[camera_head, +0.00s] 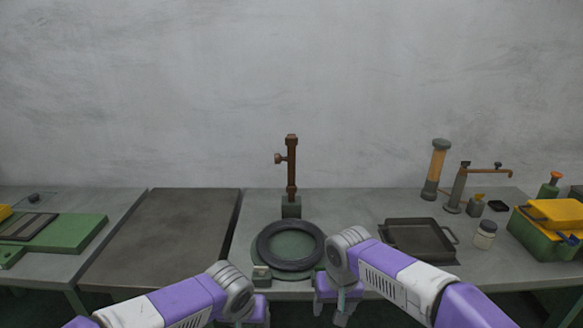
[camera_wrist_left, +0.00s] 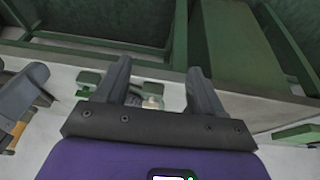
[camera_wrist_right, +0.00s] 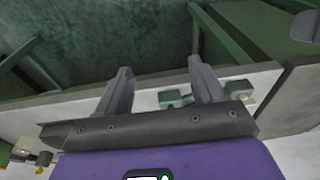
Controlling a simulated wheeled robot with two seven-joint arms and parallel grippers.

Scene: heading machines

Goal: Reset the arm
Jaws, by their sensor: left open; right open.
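My right arm comes in from the right in the head view, and its gripper (camera_head: 341,308) points down at the bench's front edge, right of the round black ring. In the right wrist view the two fingers (camera_wrist_right: 162,78) are spread with nothing between them. My left arm comes in from the left, and its gripper (camera_head: 250,317) is low at the bottom edge of the head view, partly cut off. In the left wrist view its fingers (camera_wrist_left: 160,75) are also spread and hold nothing.
A black ring (camera_head: 261,245) on a green round base lies just ahead of both grippers, with a brown post (camera_head: 291,170) behind it. A dark plate (camera_head: 165,235) lies left.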

